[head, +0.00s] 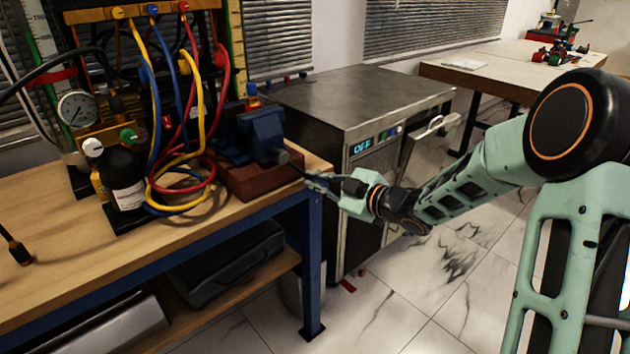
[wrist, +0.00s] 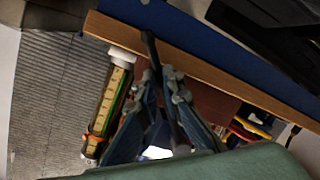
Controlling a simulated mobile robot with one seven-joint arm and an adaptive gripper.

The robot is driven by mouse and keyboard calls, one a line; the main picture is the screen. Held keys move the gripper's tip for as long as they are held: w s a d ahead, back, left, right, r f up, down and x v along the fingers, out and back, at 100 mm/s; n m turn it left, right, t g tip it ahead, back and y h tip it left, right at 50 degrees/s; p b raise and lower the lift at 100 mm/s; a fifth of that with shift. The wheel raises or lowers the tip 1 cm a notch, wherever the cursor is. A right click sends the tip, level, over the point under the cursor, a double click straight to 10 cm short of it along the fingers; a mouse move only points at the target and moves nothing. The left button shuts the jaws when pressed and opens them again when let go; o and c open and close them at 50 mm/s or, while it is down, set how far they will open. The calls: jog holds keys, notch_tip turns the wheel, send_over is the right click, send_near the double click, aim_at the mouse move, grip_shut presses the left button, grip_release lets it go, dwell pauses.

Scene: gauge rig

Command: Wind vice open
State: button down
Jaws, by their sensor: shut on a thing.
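The blue vice (head: 255,138) stands on a reddish-brown block (head: 258,178) at the right front corner of the wooden workbench. Its dark screw end faces the bench's front right, toward my gripper. My gripper (head: 316,180) is just beyond the bench corner, level with the vice's lower part. In the wrist view my gripper (wrist: 161,76) has its fingers closed around a thin dark bar, the vice handle (wrist: 149,45), which sticks out past the fingertips. The vice jaws' gap cannot be made out. The fingers hide part of the handle.
Left of the vice stand hoses (head: 185,120), a pressure gauge (head: 77,109) and a black bottle (head: 122,175). A grey cabinet (head: 355,100) reading "OFF" stands close behind my gripper. The blue bench leg (head: 312,265) is below. Tiled floor (head: 460,260) is free to the right.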

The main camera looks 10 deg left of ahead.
jog(key=c, duration=2.5)
grip_release()
jog(key=shift+w+a+r, duration=0.1)
jog(key=shift+a+r, duration=0.25)
jog(key=shift+o, duration=0.8)
jog(key=shift+f, duration=0.25)
jog(key=shift+d, duration=0.15)
jog(key=shift+d, duration=0.25)
jog(key=v, duration=1.1)
jog(key=shift+s, duration=0.3)
